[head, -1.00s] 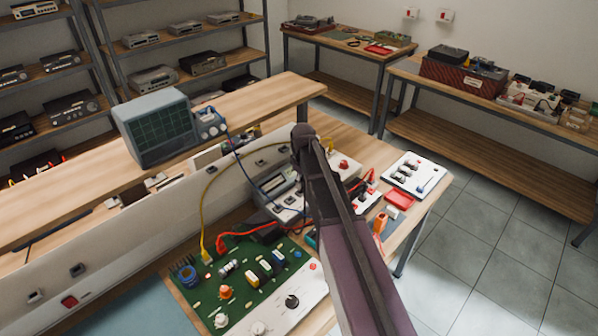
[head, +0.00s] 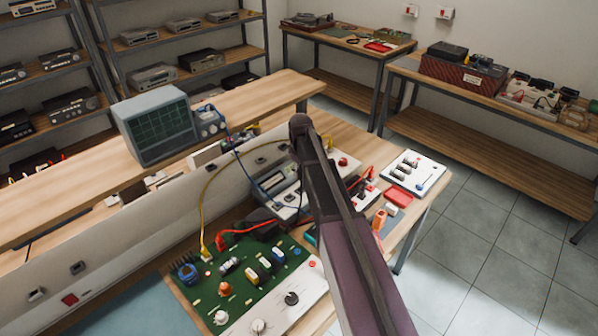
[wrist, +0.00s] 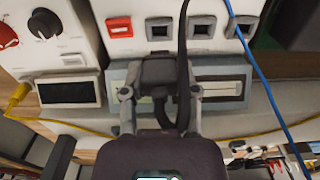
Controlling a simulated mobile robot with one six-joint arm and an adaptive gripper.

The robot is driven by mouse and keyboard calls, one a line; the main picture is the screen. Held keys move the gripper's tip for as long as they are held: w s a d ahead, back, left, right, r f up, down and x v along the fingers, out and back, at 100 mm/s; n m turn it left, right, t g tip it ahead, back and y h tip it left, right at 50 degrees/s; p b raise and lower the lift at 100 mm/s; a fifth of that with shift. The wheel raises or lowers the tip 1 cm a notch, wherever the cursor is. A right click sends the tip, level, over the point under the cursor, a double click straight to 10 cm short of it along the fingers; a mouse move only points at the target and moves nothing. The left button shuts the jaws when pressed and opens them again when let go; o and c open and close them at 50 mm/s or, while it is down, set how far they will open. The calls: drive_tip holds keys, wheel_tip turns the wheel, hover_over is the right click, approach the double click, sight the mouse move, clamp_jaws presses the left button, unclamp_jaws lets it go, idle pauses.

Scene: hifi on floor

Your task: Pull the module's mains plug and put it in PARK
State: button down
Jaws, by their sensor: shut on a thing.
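My gripper (wrist: 160,97) is shut on a black plug (wrist: 158,70) in the wrist view. A thick black cable (wrist: 183,28) loops from the plug and runs up the picture. Behind the plug is a grey-blue unit (wrist: 222,88) with a pale slotted face. I cannot tell whether the plug touches it. Above is a white panel with a red switch (wrist: 119,27) and dark square sockets (wrist: 200,27), which look empty. No PARK label is readable. In the head view my arm hides the gripper and plug; the grey-blue unit (head: 272,181) shows partly left of the arm.
A yellow cable (wrist: 60,126) and a blue cable (wrist: 262,75) cross close to my gripper. The bench holds a green circuit board (head: 245,270), a white module (head: 415,172) and a red tray (head: 398,194). A long upright board (head: 120,245) edges the bench at left. The floor at right is clear.

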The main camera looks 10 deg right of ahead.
drive_tip(key=b, duration=0.4)
hover_over(300, 191)
drive_tip(key=shift+s+f, duration=0.2)
drive_tip(key=shift+f, duration=2.05)
drive_tip(key=shift+w+f+b, duration=0.1)
drive_tip(key=shift+f+b, duration=0.9)
drive_tip(key=shift+b, duration=0.1)
idle(0.9)
idle(0.4)
drive_tip(key=shift+c, duration=1.4)
unclamp_jaws()
drive_tip(key=shift+r, duration=0.1)
drive_tip(key=shift+r+p, duration=2.45)
drive_tip(key=shift+p, duration=0.05)
